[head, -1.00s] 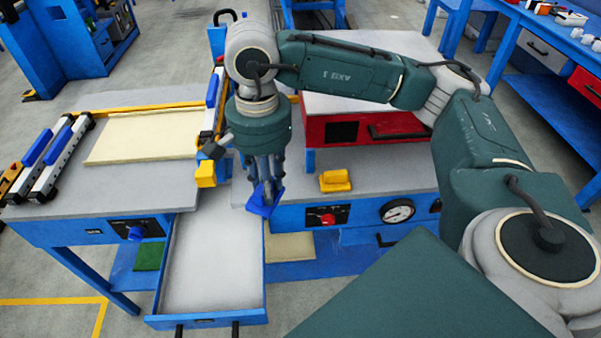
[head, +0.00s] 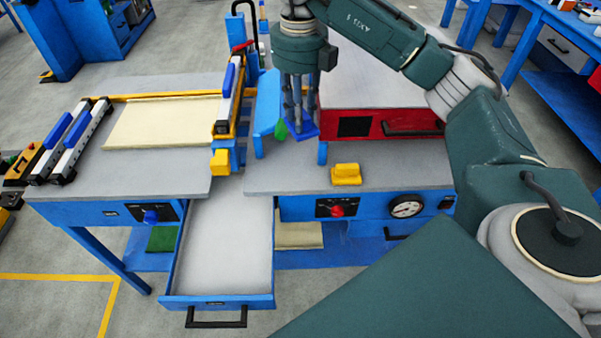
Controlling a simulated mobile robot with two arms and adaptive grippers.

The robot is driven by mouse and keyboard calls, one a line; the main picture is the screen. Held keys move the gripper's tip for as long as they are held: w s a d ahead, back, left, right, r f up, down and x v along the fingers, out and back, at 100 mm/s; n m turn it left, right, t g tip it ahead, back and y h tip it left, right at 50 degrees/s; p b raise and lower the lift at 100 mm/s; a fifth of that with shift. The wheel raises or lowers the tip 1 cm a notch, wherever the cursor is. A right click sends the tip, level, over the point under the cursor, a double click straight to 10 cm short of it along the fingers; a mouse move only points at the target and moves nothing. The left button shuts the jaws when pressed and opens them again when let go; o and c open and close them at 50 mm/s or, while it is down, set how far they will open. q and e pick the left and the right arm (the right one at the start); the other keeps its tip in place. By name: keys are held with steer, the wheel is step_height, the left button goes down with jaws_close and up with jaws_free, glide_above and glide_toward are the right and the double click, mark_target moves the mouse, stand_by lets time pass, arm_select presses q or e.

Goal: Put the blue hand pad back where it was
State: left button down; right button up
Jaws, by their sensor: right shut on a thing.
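The blue hand pad (head: 304,131) is at the fingertips of my right gripper (head: 297,118). The gripper points down and is shut on the pad, partly covering it. The pad shows in front of the red press box's left end, above the rear of the grey bench top; whether it touches anything is not clear. A yellow hand pad (head: 346,175) lies on the bench top in front of the red box. My left gripper is not in view.
The red box (head: 352,126) stands right of the gripper. A blue upright piece (head: 266,112) and a small green thing (head: 281,131) are close left. An empty drawer (head: 226,245) is open in front. A cream panel (head: 160,122) lies on the left table.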

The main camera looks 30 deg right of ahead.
step_height(320, 180, down, 13)
steer(key=shift+f+p, duration=0.1)
steer(key=shift+p, duration=1)
step_height(320, 180, down, 4)
steer(key=shift+p, duration=0.5)
steer(key=shift+f, duration=0.25)
steer(key=shift+f, duration=0.2)
steer(key=o, duration=1.1)
steer(key=shift+r, duration=0.1)
